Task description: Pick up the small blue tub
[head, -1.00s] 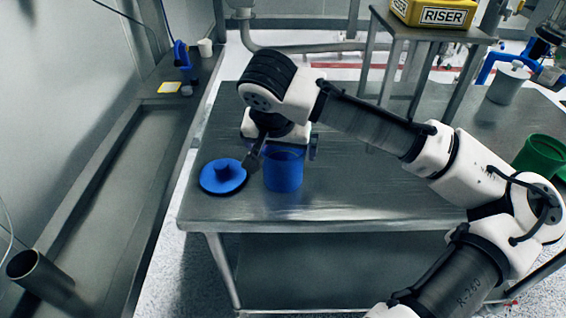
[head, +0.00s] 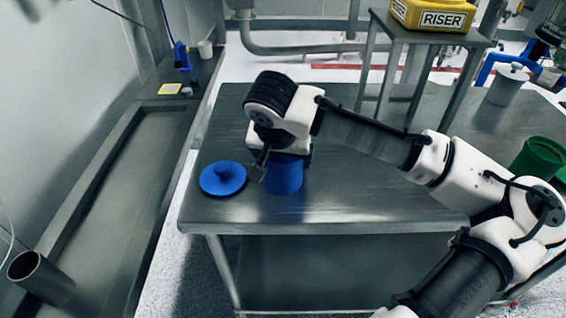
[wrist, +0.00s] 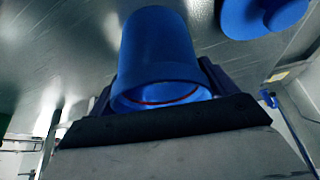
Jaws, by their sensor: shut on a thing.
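The small blue tub (head: 284,177) stands upright near the front left of the steel table in the head view. It fills the middle of the wrist view (wrist: 160,50), its open rim towards the camera. My gripper (head: 283,160) is above and around the tub's upper part, with a finger on each side, and is shut on it. The fingers hide part of the tub's rim in the head view. I cannot tell whether the tub's base is clear of the table.
A blue lid (head: 223,178) with a knob lies just left of the tub; it shows in the wrist view (wrist: 262,14). A green tub (head: 538,158) and a white lidded pot (head: 508,85) stand at the right. A riser table (head: 432,38) carries a yellow box (head: 433,14).

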